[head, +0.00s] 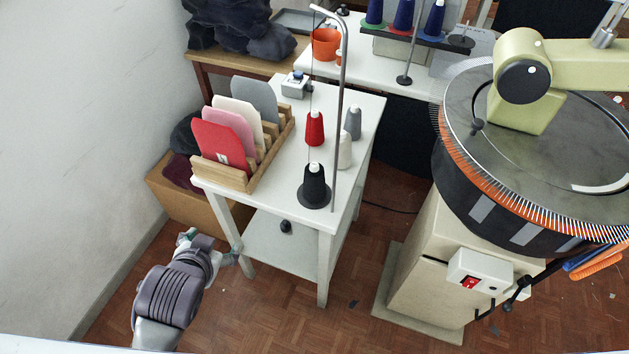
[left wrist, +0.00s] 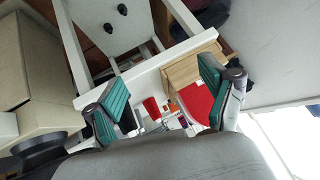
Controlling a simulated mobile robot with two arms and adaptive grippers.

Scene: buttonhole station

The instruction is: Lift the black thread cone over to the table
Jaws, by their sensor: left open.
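A black thread cone (head: 314,186) stands upright on a round black base at the foot of a bent metal rod, near the front of a white table (head: 276,186). A smaller black object (head: 286,227) is on the table's lower shelf; I cannot tell if it is also a cone. Dark rounded things (left wrist: 121,9) show on a pale surface in the left wrist view. My left gripper (head: 212,246) is low, left of and in front of the table, apart from the cones. In the left wrist view its teal-padded fingers (left wrist: 163,78) are spread, with nothing held. My right gripper is not in view.
Red (head: 315,128), grey (head: 352,122) and white (head: 345,150) cones stand behind the black one. A wooden rack (head: 233,177) of coloured panels fills the table's left side. A large round machine (head: 530,150) stands right. A cardboard box (head: 180,205) sits left of the table.

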